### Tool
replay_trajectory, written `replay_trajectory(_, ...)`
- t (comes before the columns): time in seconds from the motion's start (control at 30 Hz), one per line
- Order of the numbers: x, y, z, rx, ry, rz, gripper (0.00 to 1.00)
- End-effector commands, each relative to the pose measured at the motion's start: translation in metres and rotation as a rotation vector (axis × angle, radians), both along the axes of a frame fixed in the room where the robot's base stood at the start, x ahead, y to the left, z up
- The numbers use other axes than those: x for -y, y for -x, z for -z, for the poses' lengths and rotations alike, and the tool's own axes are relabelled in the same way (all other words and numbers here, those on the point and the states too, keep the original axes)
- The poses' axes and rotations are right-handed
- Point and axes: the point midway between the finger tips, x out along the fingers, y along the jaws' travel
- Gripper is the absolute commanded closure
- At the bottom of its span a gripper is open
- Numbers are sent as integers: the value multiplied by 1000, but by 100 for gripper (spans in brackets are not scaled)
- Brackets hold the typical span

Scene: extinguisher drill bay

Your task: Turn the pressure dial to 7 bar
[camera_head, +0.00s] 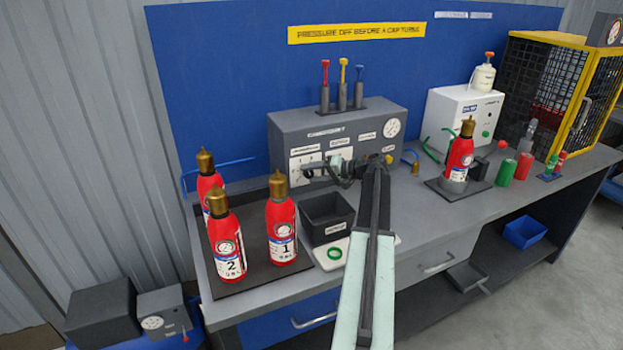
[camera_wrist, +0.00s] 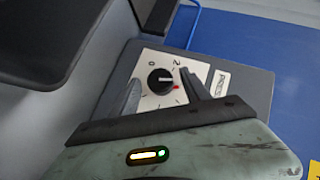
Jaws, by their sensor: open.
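The pressure dial shows in the wrist view as a round black knob (camera_wrist: 160,81) on a white plate with a red mark at its lower right; a 0 and a 2 are readable, the other figures are not. The plate is on the front of a grey control box (camera_head: 290,131), left side, in the head view. My gripper (camera_wrist: 160,86) is open, with one finger on each side of the knob in the picture. I cannot tell whether the fingers touch it. In the head view my gripper (camera_head: 316,171) is at the box front, partly hiding the dial.
Red extinguishers (camera_head: 282,240) stand on a dark mat at the left. A black bin (camera_head: 326,218) is below my gripper. A round gauge (camera_head: 393,128) is at the box's upper right. Another extinguisher (camera_head: 459,157) stands on a stand at the right.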

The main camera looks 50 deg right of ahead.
Motion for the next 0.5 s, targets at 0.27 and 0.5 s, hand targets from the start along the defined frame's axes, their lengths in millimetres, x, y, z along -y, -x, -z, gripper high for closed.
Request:
replay_trajectory(0.27, -1, -1, 0, 0, 0, 0, 64)
replay_trajectory(0.5, -5, -1, 0, 0, -1, -3, 100)
